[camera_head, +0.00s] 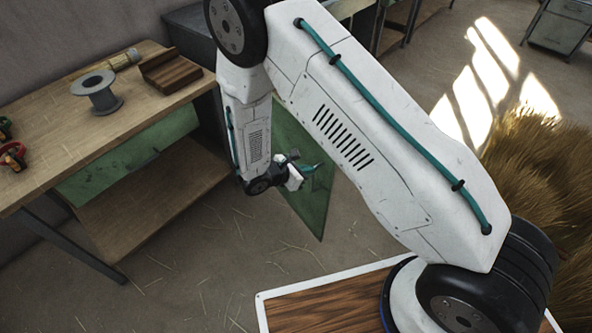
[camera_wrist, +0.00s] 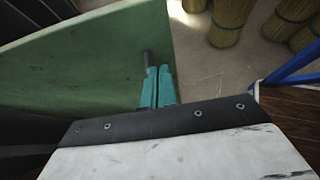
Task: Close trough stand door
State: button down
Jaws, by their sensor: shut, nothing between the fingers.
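The green door (camera_head: 315,205) stands swung open, jutting into the room from the dark grey stand (camera_head: 190,25) behind my arm. In the wrist view the door's green panel (camera_wrist: 85,60) fills the upper left, with a short grey handle (camera_wrist: 146,59) near its edge. My gripper (camera_head: 313,168) is at the door, low beside its panel. In the wrist view its teal fingers (camera_wrist: 158,86) are shut together with nothing between them. Their tips lie close beside the handle; I cannot tell whether they touch it or the panel. My arm hides much of the stand and part of the door.
A wooden workbench (camera_head: 60,155) with a green drawer (camera_head: 130,160) stands at left, holding a grey spool (camera_head: 98,92) and a brown wooden block (camera_head: 170,72). Straw bundles (camera_head: 540,180) are at right. Straw-littered floor (camera_head: 215,260) lies open between bench and door.

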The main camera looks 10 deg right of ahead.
aim_at(328, 163)
jog(key=shift+w+d+f, duration=0.15)
jog(key=shift+w+d, duration=0.2)
jog(key=shift+d, duration=0.5)
jog(key=shift+w+d+f, duration=0.1)
jog(key=shift+w+d, duration=0.2)
jog(key=shift+d, duration=0.55)
jog(key=shift+w+d+f, duration=0.15)
jog(key=shift+w+d, duration=0.2)
jog(key=shift+d, duration=0.5)
